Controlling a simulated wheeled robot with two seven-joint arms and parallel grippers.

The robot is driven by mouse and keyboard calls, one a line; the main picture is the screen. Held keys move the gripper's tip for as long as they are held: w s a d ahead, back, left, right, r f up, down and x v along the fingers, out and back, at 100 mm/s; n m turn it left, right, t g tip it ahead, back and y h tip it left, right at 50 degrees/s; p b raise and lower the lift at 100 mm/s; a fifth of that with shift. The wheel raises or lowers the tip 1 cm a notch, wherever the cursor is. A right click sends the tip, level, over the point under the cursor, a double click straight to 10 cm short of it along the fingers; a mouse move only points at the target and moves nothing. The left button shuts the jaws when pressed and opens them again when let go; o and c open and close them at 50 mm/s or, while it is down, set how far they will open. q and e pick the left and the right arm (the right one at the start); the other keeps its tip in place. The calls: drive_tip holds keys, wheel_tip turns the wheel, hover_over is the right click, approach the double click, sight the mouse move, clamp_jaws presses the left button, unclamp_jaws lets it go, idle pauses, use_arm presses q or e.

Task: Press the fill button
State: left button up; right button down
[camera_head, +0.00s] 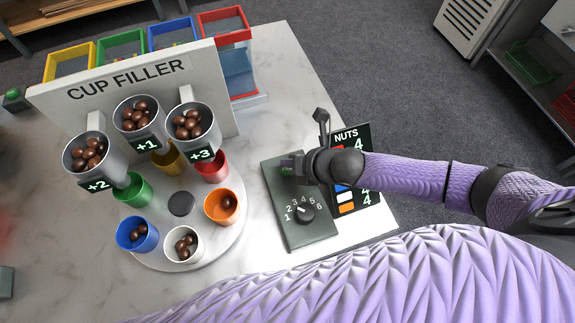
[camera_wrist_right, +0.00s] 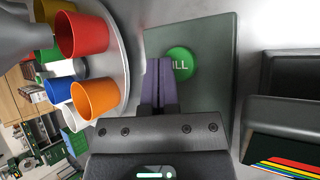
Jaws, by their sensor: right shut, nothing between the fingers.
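The green fill button (camera_wrist_right: 182,62) is on a dark control panel (camera_head: 285,229). In the right wrist view the closed purple fingers of my right gripper (camera_wrist_right: 160,64) lie over the button's left part, leaving "ILL" readable. I cannot tell whether the fingertips touch the button. The gripper is shut and empty. My left gripper is not in view.
The CUP FILLER board (camera_head: 215,75) stands behind. A NUTS sign (camera_head: 347,134) stands right.

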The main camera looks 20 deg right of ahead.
drive_tip(key=shift+f, duration=0.15)
idle(0.4)
drive_tip(key=shift+f, duration=0.25)
drive_tip(key=shift+f+b, duration=0.5)
drive_tip(key=shift+b, duration=0.1)
idle(0.4)
idle(0.4)
drive_tip(key=shift+d+r+p, duration=0.2)
drive_tip(key=shift+r+p, duration=0.65)
wheel_tip(320, 180, up, 5)
drive_tip(key=p, duration=0.5)
drive_tip(key=shift+r, duration=0.15)
